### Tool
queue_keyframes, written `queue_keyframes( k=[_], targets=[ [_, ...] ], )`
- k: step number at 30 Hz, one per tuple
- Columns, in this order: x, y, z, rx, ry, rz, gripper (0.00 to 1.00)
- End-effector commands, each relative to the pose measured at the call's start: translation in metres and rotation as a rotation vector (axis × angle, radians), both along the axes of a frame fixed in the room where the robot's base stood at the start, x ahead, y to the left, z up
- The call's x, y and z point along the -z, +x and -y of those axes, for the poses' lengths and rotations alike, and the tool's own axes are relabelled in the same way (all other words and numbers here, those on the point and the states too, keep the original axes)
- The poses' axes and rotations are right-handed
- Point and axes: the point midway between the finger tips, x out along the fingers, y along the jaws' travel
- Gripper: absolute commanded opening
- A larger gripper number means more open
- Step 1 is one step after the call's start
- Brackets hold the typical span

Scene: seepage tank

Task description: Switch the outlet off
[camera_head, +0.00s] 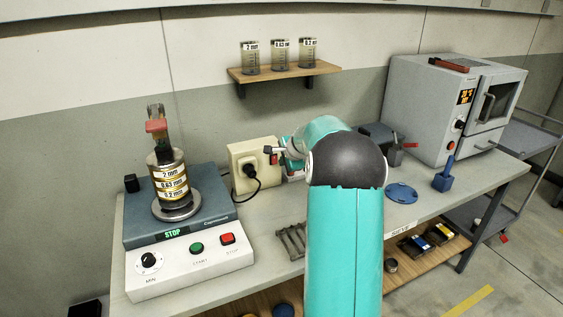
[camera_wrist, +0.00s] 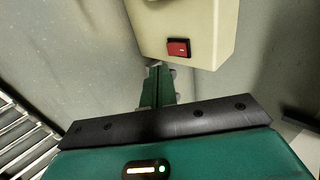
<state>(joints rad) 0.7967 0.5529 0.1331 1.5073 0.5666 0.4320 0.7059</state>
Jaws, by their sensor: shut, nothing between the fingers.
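The outlet is a cream box (camera_head: 253,166) on the wall at the back of the bench, with a black plug and cable in its front. A red rocker switch (camera_head: 273,159) sits on its right side. In the wrist view the outlet box (camera_wrist: 205,25) fills the upper middle, and the red switch (camera_wrist: 178,48) is on the face toward me. My gripper (camera_head: 272,150) is shut and empty beside the switch side of the outlet. In the wrist view my gripper (camera_wrist: 158,72) is just below the switch. I cannot tell whether it touches the box.
A sieve shaker (camera_head: 185,235) showing STOP, with stacked sieves, stands left. A shelf (camera_head: 285,74) with three beakers hangs above. An oven (camera_head: 450,105) stands right. A blue lid (camera_head: 401,193) and a blue tool (camera_head: 444,177) lie on the bench. A metal rack (camera_head: 291,240) lies near the front.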

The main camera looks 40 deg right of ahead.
Motion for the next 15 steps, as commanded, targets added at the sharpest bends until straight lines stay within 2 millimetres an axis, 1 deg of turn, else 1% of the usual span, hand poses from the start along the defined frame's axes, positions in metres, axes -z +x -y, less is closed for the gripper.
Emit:
queue_keyframes(
  k=[1, 9, 12, 15],
  targets=[
    [-0.010, -0.005, -0.001, 0.001, -0.003, 0.004, 0.00],
    [-0.046, -0.038, -0.011, -0.001, -0.003, 0.002, 0.00],
    [-0.055, -0.047, -0.013, 0.000, -0.004, 0.002, 0.00],
    [-0.059, -0.053, -0.015, -0.001, -0.001, 0.000, 0.00]
  ],
)
